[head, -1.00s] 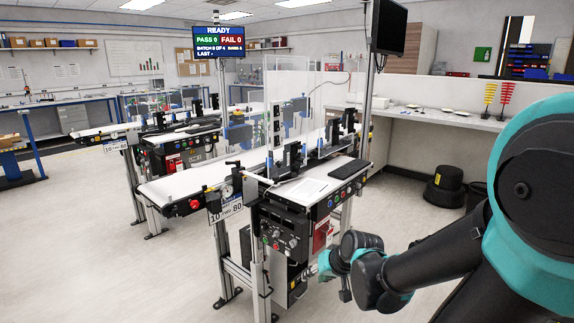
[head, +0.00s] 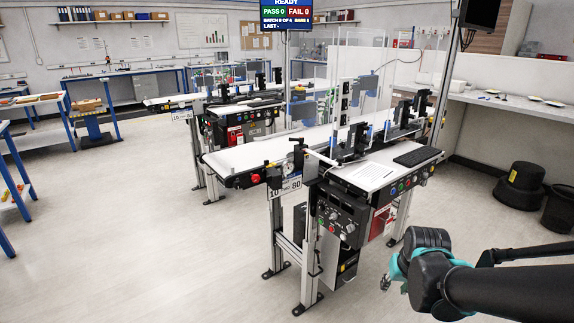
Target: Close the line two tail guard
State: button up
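Two belt conveyor lines stand ahead, a near one (head: 262,152) and a far one (head: 172,99). I cannot read which is line two. Clear upright panels (head: 371,82) stand over the near line; I cannot tell a tail guard or whether it is open. The near line's left end has a red button (head: 255,178), a round gauge and a black clamp-like fitting (head: 298,152). My gripper (head: 385,283) is low at the lower right, in front of and apart from the near line. It is small and mostly hidden by my wrist, so its fingers are unclear.
Blue-legged benches (head: 68,118) stand at the left. The floor at the front left (head: 150,240) is clear.

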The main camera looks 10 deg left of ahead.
aim_at(276, 183)
jog(key=i+j+u, duration=0.3)
jog(key=i, duration=0.2)
jog(key=i+j+u, duration=0.25)
jog(key=i, duration=0.25)
jog(key=k+l, duration=0.05)
jog(key=l, duration=0.05)
